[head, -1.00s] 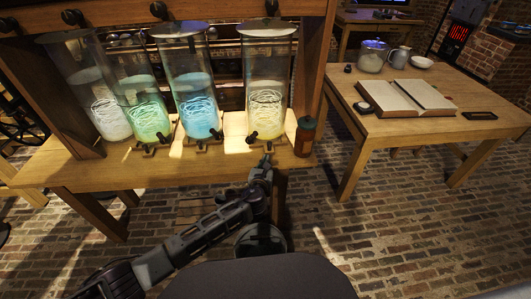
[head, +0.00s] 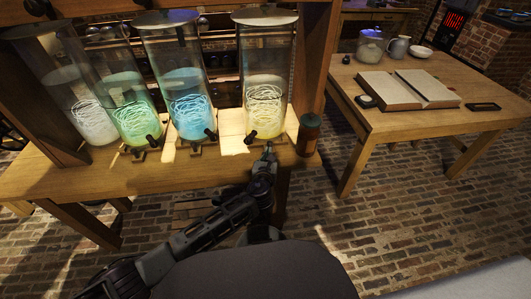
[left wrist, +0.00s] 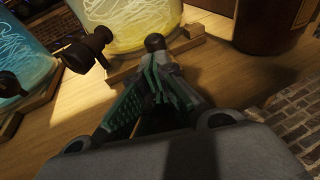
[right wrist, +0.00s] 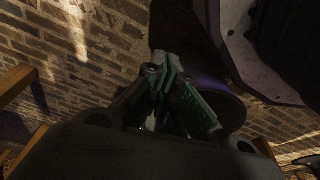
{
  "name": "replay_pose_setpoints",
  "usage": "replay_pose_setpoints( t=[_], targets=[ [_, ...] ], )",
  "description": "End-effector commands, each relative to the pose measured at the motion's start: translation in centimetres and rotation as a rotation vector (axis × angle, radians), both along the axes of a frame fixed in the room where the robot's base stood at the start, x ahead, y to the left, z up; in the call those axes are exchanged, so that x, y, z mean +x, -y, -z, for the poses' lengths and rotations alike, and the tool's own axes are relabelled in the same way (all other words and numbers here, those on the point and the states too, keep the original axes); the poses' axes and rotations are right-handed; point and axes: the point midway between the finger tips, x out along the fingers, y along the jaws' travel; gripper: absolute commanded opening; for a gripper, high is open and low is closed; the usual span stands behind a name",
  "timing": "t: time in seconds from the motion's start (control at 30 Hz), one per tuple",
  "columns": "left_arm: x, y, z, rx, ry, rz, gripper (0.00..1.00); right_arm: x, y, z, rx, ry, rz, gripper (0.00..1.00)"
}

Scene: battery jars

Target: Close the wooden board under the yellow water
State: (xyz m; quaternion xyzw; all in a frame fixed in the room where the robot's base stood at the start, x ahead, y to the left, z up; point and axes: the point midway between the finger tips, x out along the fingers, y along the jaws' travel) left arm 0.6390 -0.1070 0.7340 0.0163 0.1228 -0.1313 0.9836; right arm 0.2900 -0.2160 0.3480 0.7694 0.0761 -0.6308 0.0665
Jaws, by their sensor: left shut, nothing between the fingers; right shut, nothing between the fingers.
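The glass jar of yellow water (head: 264,78) stands on the wooden shelf, the rightmost of the row. It also shows at the top of the left wrist view (left wrist: 125,22). Its small wooden board (left wrist: 190,38) lies under it, with a dark tap (left wrist: 88,48) above the board's left part. My left gripper (head: 268,150) is shut and empty, in front of the board. In the left wrist view its tip (left wrist: 155,44) overlaps the board's front edge; I cannot tell whether they touch. My right gripper (right wrist: 161,68) is shut and empty, low over the brick floor, outside the head view.
Jars of blue (head: 190,105), green (head: 138,118) and whitish (head: 95,118) liquid stand to the left. A brown bottle (head: 309,134) stands close right of the yellow jar. A second table (head: 400,122) with an open book (head: 408,91) is at the right.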

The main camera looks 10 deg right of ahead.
Motion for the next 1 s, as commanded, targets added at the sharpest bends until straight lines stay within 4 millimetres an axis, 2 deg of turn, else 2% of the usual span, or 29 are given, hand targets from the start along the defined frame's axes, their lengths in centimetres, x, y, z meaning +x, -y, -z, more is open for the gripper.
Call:
replay_pose_setpoints(
  t=[0.23,0.57,0.77,1.0],
  targets=[
    [-0.2,0.3,0.0,0.000,0.000,0.001,0.00,0.4,-0.3,-0.7,0.004,0.004,-0.001,0.00],
    [0.0,0.2,-0.1,0.000,0.000,0.001,0.00,-1.0,-0.2,-0.1,0.002,-0.017,-0.001,0.00],
    [1.4,0.3,-0.1,0.000,0.002,0.001,0.00,-1.1,-0.1,0.1,0.000,-0.018,-0.001,0.00],
    [3.9,0.3,-0.1,-0.001,0.002,0.000,0.00,-0.2,0.0,-0.2,0.000,-0.004,0.000,0.00]
  ],
)
